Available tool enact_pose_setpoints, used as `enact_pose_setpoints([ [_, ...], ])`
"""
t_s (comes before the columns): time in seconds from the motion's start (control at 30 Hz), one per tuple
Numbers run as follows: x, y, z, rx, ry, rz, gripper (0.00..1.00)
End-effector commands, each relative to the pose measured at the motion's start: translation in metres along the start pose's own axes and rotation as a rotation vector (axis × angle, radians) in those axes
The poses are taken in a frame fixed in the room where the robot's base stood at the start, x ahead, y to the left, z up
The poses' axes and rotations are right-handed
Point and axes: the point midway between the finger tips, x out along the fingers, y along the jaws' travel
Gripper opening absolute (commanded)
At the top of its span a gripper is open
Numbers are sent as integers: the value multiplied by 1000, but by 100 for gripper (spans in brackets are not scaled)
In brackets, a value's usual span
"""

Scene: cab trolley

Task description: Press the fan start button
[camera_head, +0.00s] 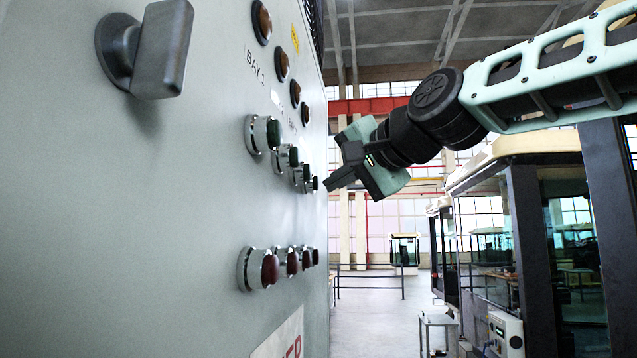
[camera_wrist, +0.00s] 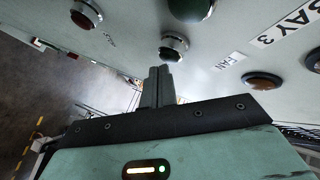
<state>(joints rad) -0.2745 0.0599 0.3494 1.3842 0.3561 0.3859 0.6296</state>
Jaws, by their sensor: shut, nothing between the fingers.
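The fan start button (camera_wrist: 172,50) sits in line with a FAN label (camera_wrist: 230,60) and an amber lamp (camera_wrist: 262,81) in the wrist view. It has a bright metal collar and a dark cap. In the head view it appears to be the farthest button (camera_head: 314,184) of the upper row. My gripper (camera_head: 330,184) is shut and empty, tilted down-left towards the panel, with its tips close to that button. In the wrist view the shut fingers (camera_wrist: 157,72) point at the button, just below it in the picture. Whether they touch it I cannot tell.
The grey panel (camera_head: 150,220) carries nearer green buttons (camera_head: 268,134), a lower row of red buttons (camera_head: 265,268), amber lamps (camera_head: 262,22) and a large handle (camera_head: 160,48). A neighbouring green button (camera_wrist: 190,8) is close by. A cab (camera_head: 520,230) stands at right; open floor lies between.

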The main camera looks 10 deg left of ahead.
Motion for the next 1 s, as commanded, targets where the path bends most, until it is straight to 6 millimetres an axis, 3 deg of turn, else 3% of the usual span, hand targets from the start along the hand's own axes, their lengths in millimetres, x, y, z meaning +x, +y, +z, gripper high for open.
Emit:
enact_pose_setpoints([
  [1.0,6,-4,5,0,-1,0,0],
])
